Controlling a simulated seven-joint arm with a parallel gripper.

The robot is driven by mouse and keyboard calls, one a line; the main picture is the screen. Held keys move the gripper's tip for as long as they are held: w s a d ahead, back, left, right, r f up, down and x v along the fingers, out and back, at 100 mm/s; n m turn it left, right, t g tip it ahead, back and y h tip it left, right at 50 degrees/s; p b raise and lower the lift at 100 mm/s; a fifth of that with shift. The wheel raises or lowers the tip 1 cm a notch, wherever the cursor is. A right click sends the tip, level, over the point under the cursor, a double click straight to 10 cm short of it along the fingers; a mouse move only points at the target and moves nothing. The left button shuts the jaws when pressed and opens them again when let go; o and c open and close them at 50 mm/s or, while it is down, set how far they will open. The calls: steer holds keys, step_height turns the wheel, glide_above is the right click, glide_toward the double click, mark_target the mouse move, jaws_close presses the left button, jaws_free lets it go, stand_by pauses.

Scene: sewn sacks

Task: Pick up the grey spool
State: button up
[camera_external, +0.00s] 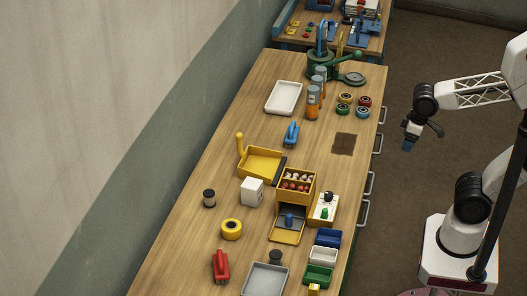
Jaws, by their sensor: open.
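Two small dark spool-like things stand on the wooden workbench (190,240). One, a dark-ended spool with a pale grey middle (209,198), stands upright near the bench's left edge, left of a white box. The other, a dark grey spool (275,257), is at the back edge of a grey tray. I cannot tell for sure which is the grey spool. My gripper (422,137) is open and seems empty, off the bench's right side and well away from both; its fingers are small in this view.
A white box (252,191), yellow tape roll (231,229), red tool (221,266) and grey tray (264,280) stand near the spools. A yellow bin (260,162) and yellow crate (296,187) are farther back. Blue, white and green bins line the right edge. Bare wood surrounds the left spool.

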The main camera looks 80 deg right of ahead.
steer(key=w+a+n+g+h, duration=0.1)
steer(key=w+a+n+h, duration=0.1)
steer(key=w+a+n, duration=0.35)
steer(key=w+a+n+h, duration=0.2)
steer(key=w+n, duration=0.1)
steer(key=w, duration=0.5)
steer(key=n+t+h, duration=0.4)
steer(key=n+t, duration=0.5)
steer(key=n, duration=1.1)
glide_toward(278, 257)
steer(key=shift+a+v, duration=0.25)
steer(key=shift+v, duration=0.9)
steer(key=shift+w, duration=0.2)
steer(key=shift+x, duration=3.4)
steer(key=shift+s+d, duration=0.1)
steer(key=shift+d, duration=0.05)
